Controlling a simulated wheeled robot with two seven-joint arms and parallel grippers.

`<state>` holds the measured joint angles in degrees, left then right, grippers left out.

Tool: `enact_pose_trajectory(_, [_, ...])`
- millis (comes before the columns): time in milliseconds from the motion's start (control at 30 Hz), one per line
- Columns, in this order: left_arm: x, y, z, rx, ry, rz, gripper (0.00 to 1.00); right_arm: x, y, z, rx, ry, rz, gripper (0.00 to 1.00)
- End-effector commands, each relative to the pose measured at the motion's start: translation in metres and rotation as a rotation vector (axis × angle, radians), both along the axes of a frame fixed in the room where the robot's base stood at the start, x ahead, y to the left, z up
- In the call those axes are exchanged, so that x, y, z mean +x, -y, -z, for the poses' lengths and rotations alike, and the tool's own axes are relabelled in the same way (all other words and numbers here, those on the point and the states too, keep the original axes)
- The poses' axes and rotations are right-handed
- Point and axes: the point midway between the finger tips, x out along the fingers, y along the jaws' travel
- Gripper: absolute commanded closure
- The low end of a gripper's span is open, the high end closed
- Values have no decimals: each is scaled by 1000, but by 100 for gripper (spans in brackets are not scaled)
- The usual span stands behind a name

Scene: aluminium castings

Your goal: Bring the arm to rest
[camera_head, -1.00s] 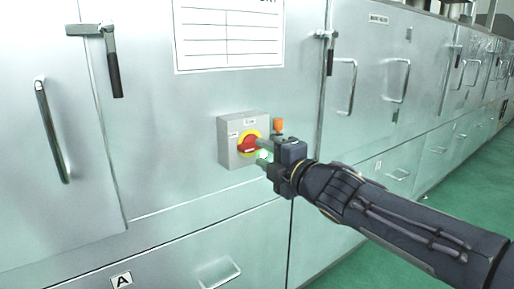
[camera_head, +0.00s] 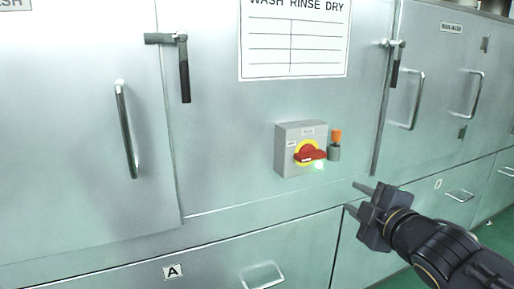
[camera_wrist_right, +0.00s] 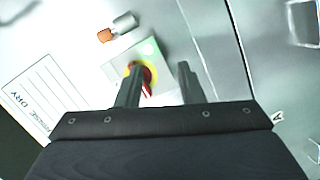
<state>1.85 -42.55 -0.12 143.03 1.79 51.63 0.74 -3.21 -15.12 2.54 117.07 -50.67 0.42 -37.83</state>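My right gripper (camera_head: 354,195) is in the lower right of the head view, below and to the right of a grey switch box (camera_head: 286,160) on the machine front. Its two fingers are apart with nothing between them. The box carries a red rotary handle (camera_head: 309,155) on a yellow disc, with a small lit green spot beside it. In the right wrist view the fingers (camera_wrist_right: 160,88) are spread, and the red handle (camera_wrist_right: 147,88) shows partly hidden behind one finger. The gripper is clear of the box in the head view. My left gripper is in neither view.
An orange-topped grey cylinder (camera_head: 335,150) sits just right of the box. Door handles (camera_head: 127,130) and latch levers (camera_head: 184,75) stick out from the metal panels. A white chart (camera_head: 294,45) hangs above. Green floor (camera_head: 495,232) shows at the right.

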Motion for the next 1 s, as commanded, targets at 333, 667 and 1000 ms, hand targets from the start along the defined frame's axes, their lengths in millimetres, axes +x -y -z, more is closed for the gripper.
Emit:
enact_pose_trajectory(333, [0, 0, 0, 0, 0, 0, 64, -151, 21, 152, 891, -674, 528, 65])
enact_pose_trajectory(667, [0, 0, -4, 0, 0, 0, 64, -246, -33, 207, 1328, -1077, 763, 65])
enact_pose_trajectory(1000, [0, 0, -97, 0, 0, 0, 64, -242, -31, 113, 1311, -1064, 754, 65])
